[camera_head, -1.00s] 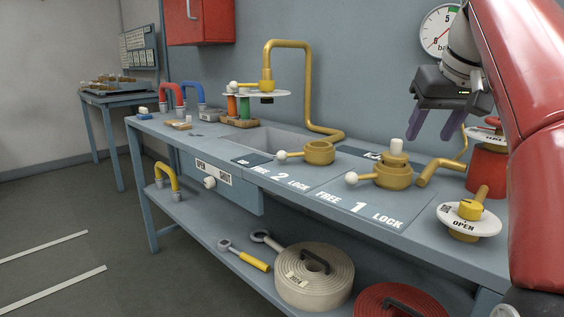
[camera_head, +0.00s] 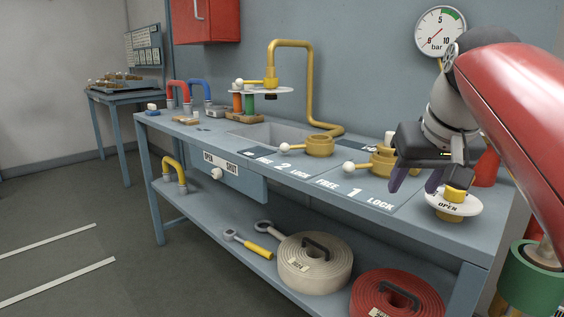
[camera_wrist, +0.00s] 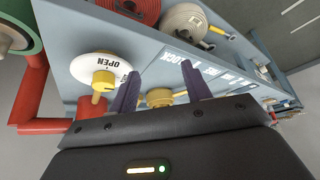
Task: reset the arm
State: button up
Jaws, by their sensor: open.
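My gripper (camera_head: 412,180) is open with nothing between its purple fingers. In the head view it hangs at the right end of the bench, in front of the brass fitting of place 1 (camera_head: 381,160) and just left of the white OPEN dial (camera_head: 455,204) with its yellow knob. In the wrist view the two fingers (camera_wrist: 165,90) point toward the bench, with the OPEN dial (camera_wrist: 90,66) at the left and a brass fitting (camera_wrist: 158,97) seen between them. My gripper hides part of the place 1 fitting in the head view.
The grey bench (camera_head: 330,205) carries a second brass fitting (camera_head: 319,146), a sink (camera_head: 268,134) and a brass pipe (camera_head: 312,85). A beige hose roll (camera_head: 312,268) and a red one (camera_head: 378,300) lie on the lower shelf.

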jog(key=s+a+f, duration=0.3)
jog(key=s+f, duration=0.4)
jog(key=f, duration=0.5)
jog(key=s+a+f, duration=0.2)
jog(key=s+f, duration=0.5)
jog(key=f, duration=0.5)
jog(key=shift+s+a+f, duration=0.15)
jog(key=shift+s+a, duration=0.15)
jog(key=shift+a, duration=0.1)
